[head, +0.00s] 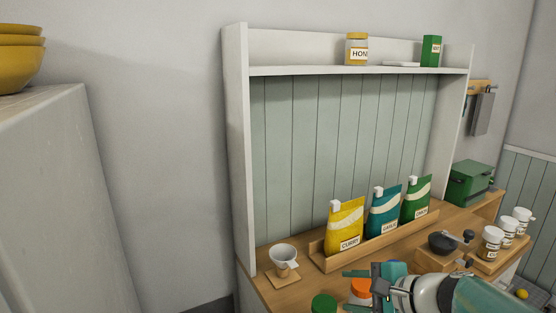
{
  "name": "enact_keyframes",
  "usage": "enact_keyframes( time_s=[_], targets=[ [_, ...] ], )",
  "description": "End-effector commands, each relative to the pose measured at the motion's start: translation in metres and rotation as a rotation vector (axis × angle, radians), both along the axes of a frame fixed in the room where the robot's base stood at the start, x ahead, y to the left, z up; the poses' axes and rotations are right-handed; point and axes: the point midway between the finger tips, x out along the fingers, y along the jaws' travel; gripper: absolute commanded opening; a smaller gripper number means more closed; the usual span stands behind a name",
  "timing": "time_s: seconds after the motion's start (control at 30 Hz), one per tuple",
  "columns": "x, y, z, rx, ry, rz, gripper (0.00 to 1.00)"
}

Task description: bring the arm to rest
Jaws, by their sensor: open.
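My gripper (356,290) is at the bottom of the head view, at the front of the wooden counter (285,292). Its teal fingers point left and stand apart, so it is open. My arm comes in from the lower right corner. An orange-lidded jar (361,287) shows beside or behind the fingers; I cannot tell whether they touch it. A green lid (323,303) is just left of the gripper, cut by the frame edge.
Yellow, teal and green pouches (344,225) stand in a wooden rack behind my gripper. A cup (284,258) sits on the left. A dark bowl (441,243), labelled jars (490,241) and a green box (472,183) are on the right. A shelf (300,71) is above.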

Motion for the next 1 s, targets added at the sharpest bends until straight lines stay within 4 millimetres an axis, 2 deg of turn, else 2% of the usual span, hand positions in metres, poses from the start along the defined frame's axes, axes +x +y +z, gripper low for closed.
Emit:
enact_keyframes(
  time_s=[0.03,0.1,0.2,0.3,0.43,0.6,0.7,1.0],
  targets=[
    [-0.016,0.014,-0.001,-0.099,-0.012,0.087,0.47],
    [-0.037,0.026,-0.007,-0.247,-0.024,0.206,0.47],
    [-0.066,0.034,-0.013,-0.460,-0.049,0.368,0.47],
    [-0.092,0.034,-0.018,-0.678,-0.081,0.522,0.47],
    [-0.117,0.024,-0.019,-0.963,-0.134,0.701,0.47],
    [-0.134,0.006,-0.012,-1.243,-0.185,0.851,0.47],
    [-0.138,0.000,-0.010,-1.322,-0.197,0.889,0.47],
    [-0.138,-0.002,-0.009,-1.342,-0.197,0.898,0.47]
  ],
)
